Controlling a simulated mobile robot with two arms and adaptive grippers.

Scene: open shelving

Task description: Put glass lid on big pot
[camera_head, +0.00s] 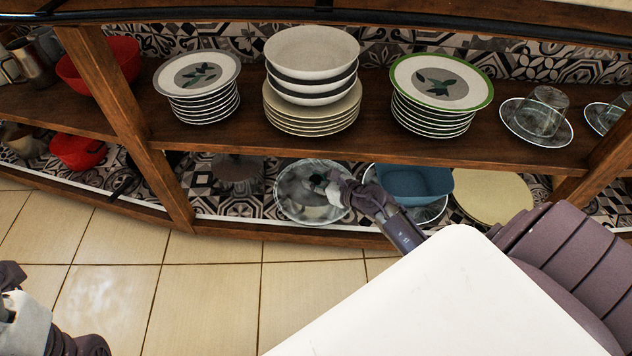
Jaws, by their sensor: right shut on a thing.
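The round clear glass lid (296,207) is at the lower shelf, left of the middle. My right gripper (328,188) reaches in from the right and is shut at the lid's centre, where its knob is hidden by the fingers. I cannot tell whether the lid touches anything below it. A big pot is not clearly visible; a dark, partly see-through round vessel (238,170) stands just left of the lid, shaded by the upper shelf. My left gripper (12,290) is at the bottom left edge, cut off, far from the shelves.
The upper shelf (375,152) overhangs the lid and carries plate stacks (200,100), bowls (312,55) and glasses (540,110). A blue dish (412,183) and yellow plate (495,195) lie right of my gripper. A wooden post (150,150) stands left. The tiled floor (210,290) in front is clear.

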